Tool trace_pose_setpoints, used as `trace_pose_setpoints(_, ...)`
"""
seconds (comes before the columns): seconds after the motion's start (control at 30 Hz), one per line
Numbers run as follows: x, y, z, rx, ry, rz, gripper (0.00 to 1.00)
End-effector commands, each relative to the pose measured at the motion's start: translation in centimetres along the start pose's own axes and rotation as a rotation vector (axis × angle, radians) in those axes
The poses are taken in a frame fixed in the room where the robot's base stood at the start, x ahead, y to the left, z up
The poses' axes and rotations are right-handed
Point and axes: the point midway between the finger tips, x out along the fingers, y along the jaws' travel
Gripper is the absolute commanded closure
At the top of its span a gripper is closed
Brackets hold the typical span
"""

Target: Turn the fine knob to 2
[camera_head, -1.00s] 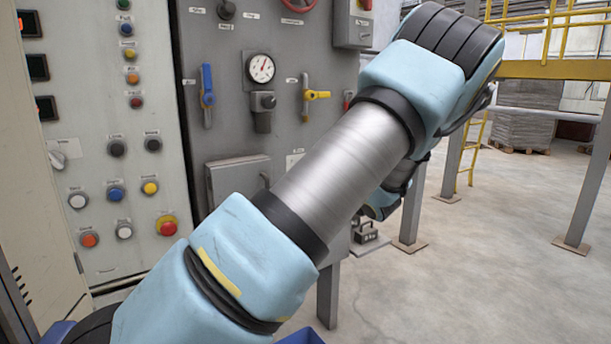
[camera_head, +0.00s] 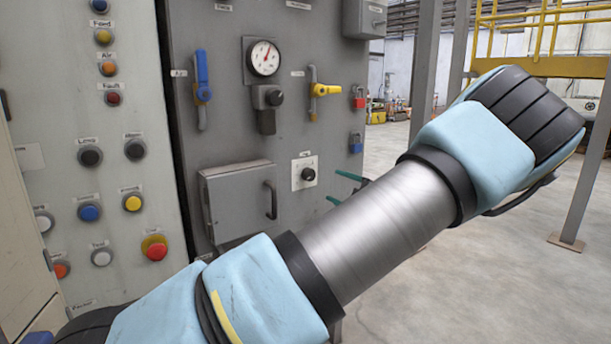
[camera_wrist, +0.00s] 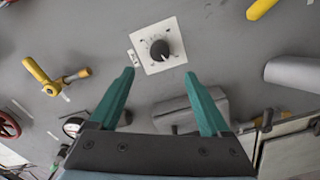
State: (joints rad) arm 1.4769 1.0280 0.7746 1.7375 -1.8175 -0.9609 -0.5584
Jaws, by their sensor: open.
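A black knob on a square white dial plate is fixed to the grey panel, and I take it as the fine knob (camera_head: 309,174). In the wrist view the knob (camera_wrist: 160,50) sits beyond and between my fingertips, apart from them. Marks ring it on the plate (camera_wrist: 150,66), but the numbers are too small to read. A pale line shows on the knob, and its exact setting is unclear. My gripper (camera_wrist: 159,74) is open and empty, with green fingers. In the head view my gripper (camera_head: 343,187) shows partly, right of the knob, the rest hidden behind my arm.
A grey box with a handle (camera_head: 238,200) juts out left of the knob. A button panel (camera_head: 60,120) stands left; open floor lies right.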

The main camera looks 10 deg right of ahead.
Motion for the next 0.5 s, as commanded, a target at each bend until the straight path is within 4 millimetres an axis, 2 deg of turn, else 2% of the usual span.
trace_pose_setpoints(0.17, 1.5, 0.1, -0.1, 0.0, 0.003, 0.001, 0.19)
trace_pose_setpoints(0.5, 7.7, 0.2, -0.1, 0.002, 0.003, 0.002, 0.19)
